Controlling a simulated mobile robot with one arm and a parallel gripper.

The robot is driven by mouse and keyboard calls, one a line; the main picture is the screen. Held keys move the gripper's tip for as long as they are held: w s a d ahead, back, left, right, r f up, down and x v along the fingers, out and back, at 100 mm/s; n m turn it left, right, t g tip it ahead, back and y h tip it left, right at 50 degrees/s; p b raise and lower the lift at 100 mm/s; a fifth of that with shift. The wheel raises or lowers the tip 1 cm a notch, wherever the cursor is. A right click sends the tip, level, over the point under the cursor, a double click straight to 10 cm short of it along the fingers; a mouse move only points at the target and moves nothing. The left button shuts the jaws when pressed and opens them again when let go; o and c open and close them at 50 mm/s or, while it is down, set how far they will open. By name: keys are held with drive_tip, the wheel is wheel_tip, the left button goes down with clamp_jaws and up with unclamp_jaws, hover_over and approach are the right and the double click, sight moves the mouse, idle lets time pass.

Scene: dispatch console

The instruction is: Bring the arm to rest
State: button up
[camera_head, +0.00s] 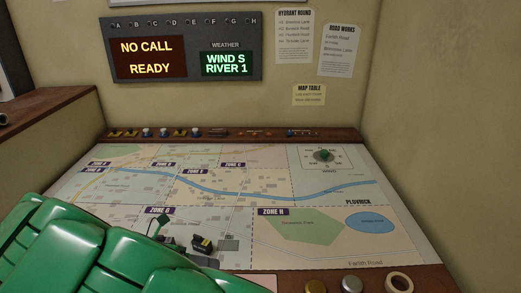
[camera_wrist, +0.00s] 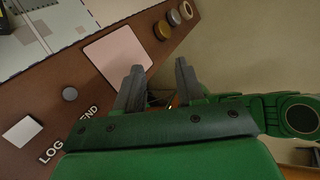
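My green arm (camera_head: 90,245) covers the lower left of the head view, over the front left of the map table (camera_head: 440,250). My gripper (camera_wrist: 160,70) shows in the wrist view as two grey fingers set apart, with no object seen between them. It is by the wooden front edge of the console (camera_wrist: 80,125), with the beige wall beyond. The gripper does not show in the head view.
Small dark models (camera_head: 202,245) stand on the map near my arm. Round discs and a pale ring (camera_head: 399,283) sit on the front right ledge. A pale pad (camera_wrist: 118,52) and a grey button (camera_wrist: 69,94) lie left of the fingers.

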drive_tip(key=s+d+r+m+g+y, duration=0.15)
drive_tip(key=d+r+m+y, duration=0.25)
drive_tip(key=d+m, duration=0.65)
drive_tip(key=s+d+r+m+g+y, duration=0.1)
drive_tip(key=d+r+m+g+y, duration=0.3)
drive_tip(key=d+m, duration=0.7)
drive_tip(key=s+d+m+y, duration=0.2)
drive_tip(key=s+m, duration=0.3)
drive_tip(key=s, duration=0.3)
drive_tip(key=s+d+m+t+y, duration=0.1)
drive_tip(key=s+d+m+y, duration=0.1)
drive_tip(key=s+d+m, duration=0.2)
drive_tip(key=shift+s+d+f+m+y, duration=0.15)
drive_tip(key=shift+s+d+m+y, duration=0.25)
drive_tip(key=shift+s+m, duration=1.25)
drive_tip(key=shift+s+n, duration=0.35)
drive_tip(key=shift+n, duration=0.05)
